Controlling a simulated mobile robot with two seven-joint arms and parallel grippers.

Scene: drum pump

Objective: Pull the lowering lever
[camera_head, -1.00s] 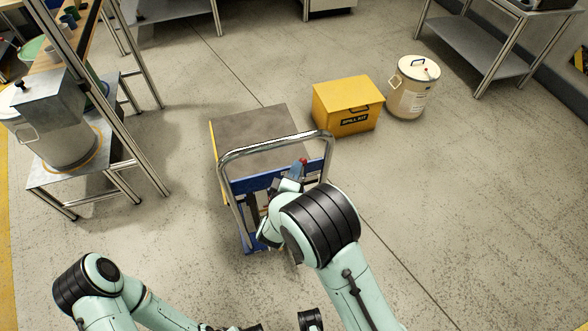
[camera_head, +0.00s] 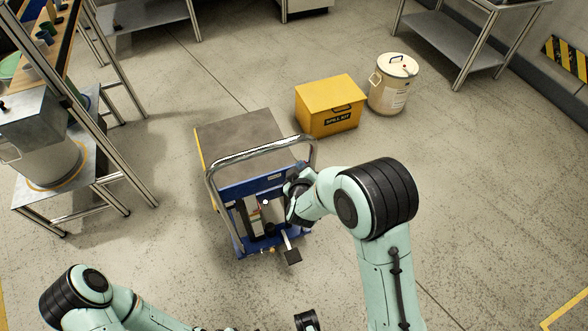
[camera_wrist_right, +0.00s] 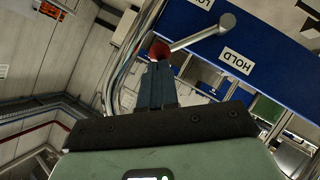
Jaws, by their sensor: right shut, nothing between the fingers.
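The lowering lever (camera_wrist_right: 195,37) is a grey metal rod in the right wrist view. It has a round boss at its upper right and a red knob (camera_wrist_right: 160,50) at its lower left. It lies in front of a blue panel (camera_wrist_right: 270,50) with a HOLD label. My right gripper (camera_wrist_right: 158,70) is shut and empty, its fingertips at the red knob; I cannot tell whether they touch it. In the head view my right gripper (camera_head: 296,186) is beside the blue lift cart (camera_head: 232,190) and hides the lever.
The cart's chrome push handle (camera_head: 255,151) arches close to my right gripper. A black foot pedal (camera_head: 292,256) sticks out below. A yellow spill kit box (camera_head: 328,115) and a cream drum (camera_head: 392,90) stand behind. A steel stand (camera_head: 60,170) is at left. Open floor surrounds the cart.

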